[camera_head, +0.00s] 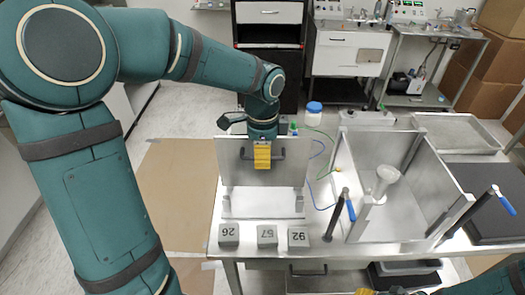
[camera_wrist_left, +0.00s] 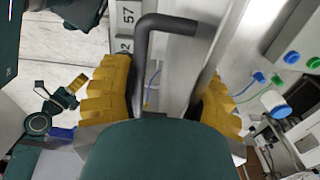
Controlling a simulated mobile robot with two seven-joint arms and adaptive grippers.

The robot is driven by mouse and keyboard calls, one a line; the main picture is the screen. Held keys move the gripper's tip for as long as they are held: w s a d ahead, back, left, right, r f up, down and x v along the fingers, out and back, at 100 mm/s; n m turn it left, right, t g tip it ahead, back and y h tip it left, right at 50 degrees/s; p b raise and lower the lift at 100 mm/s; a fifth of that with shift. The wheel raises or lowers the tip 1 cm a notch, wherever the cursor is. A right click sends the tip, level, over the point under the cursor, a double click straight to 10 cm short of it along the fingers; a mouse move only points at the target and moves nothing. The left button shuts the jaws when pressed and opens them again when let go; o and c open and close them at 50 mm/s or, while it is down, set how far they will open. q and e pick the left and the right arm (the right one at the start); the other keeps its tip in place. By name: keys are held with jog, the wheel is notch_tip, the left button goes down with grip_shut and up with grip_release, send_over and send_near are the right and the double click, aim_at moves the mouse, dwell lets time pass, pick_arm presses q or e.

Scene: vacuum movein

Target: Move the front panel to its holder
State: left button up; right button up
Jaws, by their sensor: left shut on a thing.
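The front panel (camera_head: 232,160) is a flat grey plate with a dark bar handle (camera_head: 281,154), held upright at the left of the table. My left gripper (camera_head: 262,156) is shut on the panel by its handle, with its yellow fingers in front of the plate. In the left wrist view the handle (camera_wrist_left: 146,50) shows between the yellow fingers (camera_wrist_left: 158,105). The holder (camera_head: 262,207), a white base with two short posts, is directly below the panel. I cannot tell whether the panel touches it. Of my right gripper, only a yellow tip (camera_head: 366,292) shows at the bottom edge.
An open grey metal chamber (camera_head: 358,222) stands right of the holder, with a pale funnel-like part inside and black-and-blue levers (camera_head: 338,214) at its front. Numbered grey blocks (camera_head: 267,236) line the table's front edge. A blue-lidded jar (camera_head: 314,113) and thin cables lie behind.

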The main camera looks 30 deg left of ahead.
pick_arm(q)
jog(key=shift+f+b, duration=1.45)
jog(key=shift+f, duration=0.8)
jog(key=shift+f+b, duration=1.05)
jog(key=shift+f, duration=0.75)
dwell(0.4)
jog(key=shift+f, duration=0.35)
jog(key=shift+f+b, duration=0.25)
jog(key=shift+b, duration=0.1)
jog(key=shift+f, duration=0.35)
jog(key=shift+f+b, duration=0.7)
jog(key=shift+f, duration=0.2)
dwell(0.6)
